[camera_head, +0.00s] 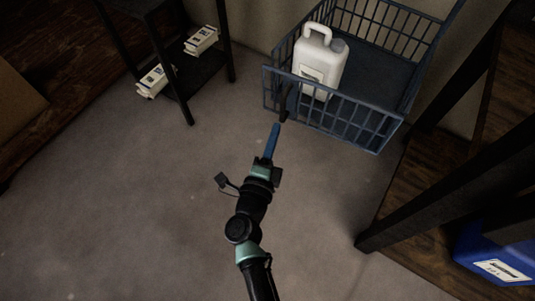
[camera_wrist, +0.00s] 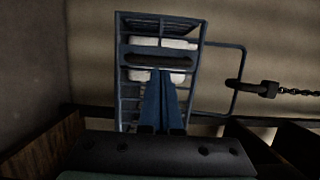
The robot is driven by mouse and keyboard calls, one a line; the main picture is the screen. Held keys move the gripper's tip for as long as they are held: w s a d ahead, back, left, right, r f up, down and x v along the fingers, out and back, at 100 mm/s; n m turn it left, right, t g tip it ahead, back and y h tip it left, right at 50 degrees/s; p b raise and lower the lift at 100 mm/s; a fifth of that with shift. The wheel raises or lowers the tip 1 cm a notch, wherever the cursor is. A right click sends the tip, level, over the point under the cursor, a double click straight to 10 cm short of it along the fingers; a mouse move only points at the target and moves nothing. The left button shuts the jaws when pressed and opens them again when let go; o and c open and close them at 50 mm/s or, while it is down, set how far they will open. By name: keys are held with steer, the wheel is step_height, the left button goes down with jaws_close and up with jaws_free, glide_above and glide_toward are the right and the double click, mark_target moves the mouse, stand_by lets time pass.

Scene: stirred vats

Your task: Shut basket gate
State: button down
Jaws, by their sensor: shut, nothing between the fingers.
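A blue barred basket (camera_head: 412,72) stands on the floor at the back right in the head view. Its barred front gate (camera_head: 350,122) faces my arm, with a dark handle (camera_head: 284,112) near its left end. I cannot tell whether the gate sits flush with the basket. My gripper (camera_head: 276,126) is shut and empty, its blue fingers pointing at the handle. In the wrist view, the fingertips (camera_wrist: 160,82) lie just below a dark horizontal bar (camera_wrist: 160,62) across the blue bars (camera_wrist: 130,80). Contact cannot be told.
A white jug (camera_head: 318,60) stands inside the basket. A dark shelf (camera_head: 190,85) with white cartons (camera_head: 202,40) is at upper left. A wooden rack (camera_head: 425,195) with a blue container (camera_head: 490,255) is at right. A chain (camera_wrist: 298,92) hangs right in the wrist view. Floor around my arm is clear.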

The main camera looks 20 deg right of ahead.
mark_target(282, 110)
steer(key=shift+b+x, duration=0.35)
steer(key=shift+x, duration=1.65)
steer(key=x, duration=0.3)
steer(key=shift+w+b, duration=0.2)
steer(key=shift+b, duration=0.1)
steer(key=shift+w+d+r, duration=0.1)
steer(key=shift+r, duration=0.2)
